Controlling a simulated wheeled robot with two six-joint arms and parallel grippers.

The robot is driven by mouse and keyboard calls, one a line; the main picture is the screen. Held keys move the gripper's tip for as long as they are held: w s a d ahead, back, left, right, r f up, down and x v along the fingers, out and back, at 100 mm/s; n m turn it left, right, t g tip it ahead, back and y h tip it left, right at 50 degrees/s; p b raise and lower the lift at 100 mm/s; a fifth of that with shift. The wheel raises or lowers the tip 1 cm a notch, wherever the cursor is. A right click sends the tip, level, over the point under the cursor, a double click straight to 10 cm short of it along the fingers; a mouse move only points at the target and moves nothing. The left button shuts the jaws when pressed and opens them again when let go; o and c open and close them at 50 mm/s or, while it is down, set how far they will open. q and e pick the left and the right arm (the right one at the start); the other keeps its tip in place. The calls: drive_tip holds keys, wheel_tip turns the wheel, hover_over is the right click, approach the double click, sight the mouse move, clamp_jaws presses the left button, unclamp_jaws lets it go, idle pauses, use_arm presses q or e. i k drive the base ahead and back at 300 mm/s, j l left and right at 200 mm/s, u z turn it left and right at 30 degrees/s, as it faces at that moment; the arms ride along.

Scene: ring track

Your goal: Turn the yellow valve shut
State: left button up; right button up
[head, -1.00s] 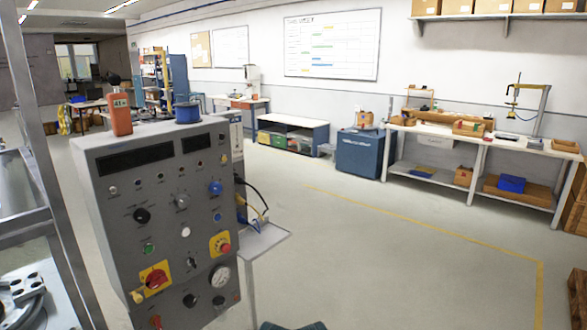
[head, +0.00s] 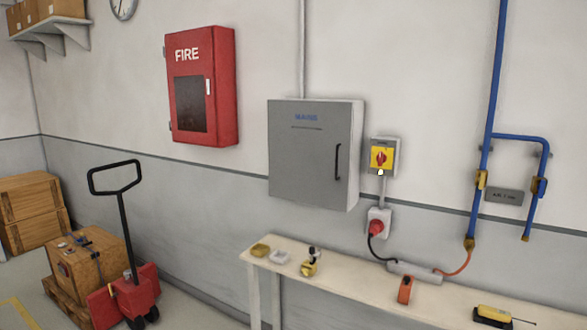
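Blue pipes (head: 497,70) run down the wall at the right of the head view. A small yellow valve part (head: 481,179) sits on the left vertical pipe and looks roughly in line with it. A brass-coloured fitting (head: 470,243) ends the left pipe, with an orange hose (head: 457,265) below. Neither of my grippers is in view.
A narrow bench (head: 345,285) with small items stands along the wall below the pipes. A grey mains cabinet (head: 312,155), a yellow-and-red switch (head: 381,157) and a red fire cabinet (head: 202,85) hang left. A red pallet truck (head: 135,295) stands lower left.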

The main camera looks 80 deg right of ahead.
sight(482, 179)
drive_tip(key=z, duration=4)
drive_tip(key=i+l+z, duration=0.2)
drive_tip(key=i, duration=0.35)
